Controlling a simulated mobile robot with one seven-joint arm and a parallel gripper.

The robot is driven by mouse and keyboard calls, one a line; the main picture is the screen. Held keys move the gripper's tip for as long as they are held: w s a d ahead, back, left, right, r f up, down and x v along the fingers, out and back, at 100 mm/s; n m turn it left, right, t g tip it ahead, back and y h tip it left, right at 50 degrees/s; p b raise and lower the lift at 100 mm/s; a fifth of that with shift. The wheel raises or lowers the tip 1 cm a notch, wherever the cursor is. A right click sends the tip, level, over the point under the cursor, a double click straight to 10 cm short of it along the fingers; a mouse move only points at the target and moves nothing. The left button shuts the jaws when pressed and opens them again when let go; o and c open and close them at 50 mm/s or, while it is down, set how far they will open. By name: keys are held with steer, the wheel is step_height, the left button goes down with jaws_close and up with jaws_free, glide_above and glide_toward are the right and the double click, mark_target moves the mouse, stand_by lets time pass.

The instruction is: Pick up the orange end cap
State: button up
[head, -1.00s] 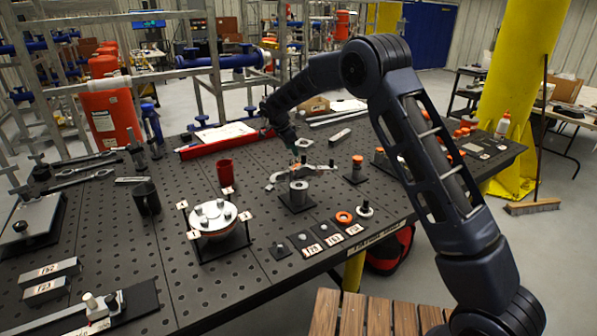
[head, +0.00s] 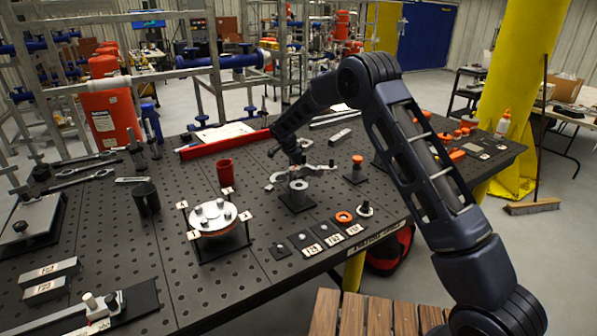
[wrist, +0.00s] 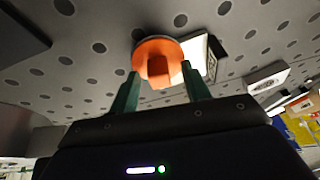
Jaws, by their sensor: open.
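The orange end cap (wrist: 157,62) shows in the wrist view as a round orange disc with a raised block on it. It is close in front of my gripper (wrist: 160,85), between the lines of the two green fingers. The fingers are open, with a gap on each side of the block. In the head view my gripper (head: 298,167) is low over the middle of the bench, just behind a grey cylinder (head: 298,188) on a dark plate. I cannot make out the cap there, as my gripper covers that spot.
The perforated dark bench (head: 110,235) holds a red cup (head: 225,172), a round flange fixture (head: 215,219), an orange ring (head: 343,217) and an orange-topped post (head: 357,162). A curved metal bracket (head: 279,176) lies beside my gripper. A red beam (head: 222,144) lies behind.

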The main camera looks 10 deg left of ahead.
steer(key=shift+c, duration=0.2)
jaws_close()
step_height(320, 180, up, 20)
steer(key=f, duration=0.1)
steer(key=w+r+g, duration=0.1)
steer(key=w+g, duration=0.1)
steer(key=w, duration=0.3)
step_height(320, 180, down, 20)
steer(key=shift+r, duration=0.25)
stand_by(0.6)
